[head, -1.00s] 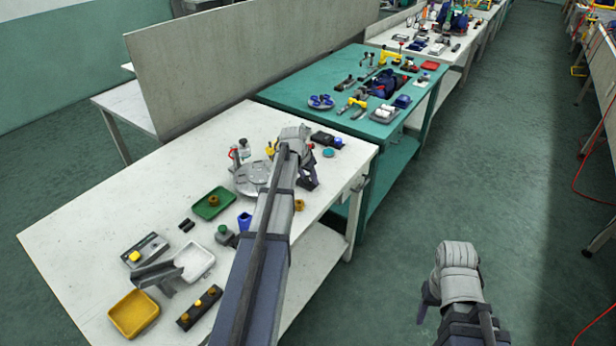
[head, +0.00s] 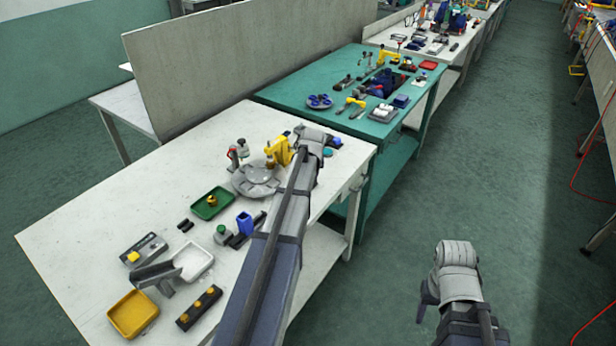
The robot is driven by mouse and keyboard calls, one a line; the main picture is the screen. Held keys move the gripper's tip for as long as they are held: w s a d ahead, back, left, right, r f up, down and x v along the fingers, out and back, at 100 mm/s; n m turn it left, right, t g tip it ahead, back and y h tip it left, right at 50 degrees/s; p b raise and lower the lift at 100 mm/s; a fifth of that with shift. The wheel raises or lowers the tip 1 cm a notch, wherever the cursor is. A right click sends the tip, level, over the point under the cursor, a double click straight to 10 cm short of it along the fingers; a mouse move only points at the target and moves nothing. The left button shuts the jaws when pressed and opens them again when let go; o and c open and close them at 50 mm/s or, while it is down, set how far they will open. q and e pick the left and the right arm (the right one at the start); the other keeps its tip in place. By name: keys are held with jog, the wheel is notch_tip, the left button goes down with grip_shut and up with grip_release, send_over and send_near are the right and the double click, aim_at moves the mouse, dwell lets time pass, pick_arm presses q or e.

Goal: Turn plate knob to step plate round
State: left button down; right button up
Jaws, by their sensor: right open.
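The round grey plate (head: 252,180) lies on the white table, with flat segments on its top. I cannot make out its knob for certain. My left arm reaches over the table just right of the plate, its wrist above the table's far right part. The left gripper's fingers are hidden behind the wrist. My right gripper (head: 428,300) hangs over the floor, right of the table and well away from the plate. It is open, and its fingers are partly hidden by its own wrist.
A yellow bracket (head: 279,153) and a red and grey fixture (head: 238,153) stand behind the plate. A green tray (head: 212,204), a blue block (head: 244,222), a white tray (head: 208,258) and a yellow tray (head: 133,328) are nearer. The table's left part is clear.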

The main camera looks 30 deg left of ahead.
dwell(0.3)
pick_arm(q)
jog(key=shift+c, duration=2.1)
grip_release()
jog(key=p+v, duration=0.7)
jog(key=shift+d+r, duration=0.15)
jog(key=shift+r, duration=0.15)
jog(key=shift+s, duration=0.1)
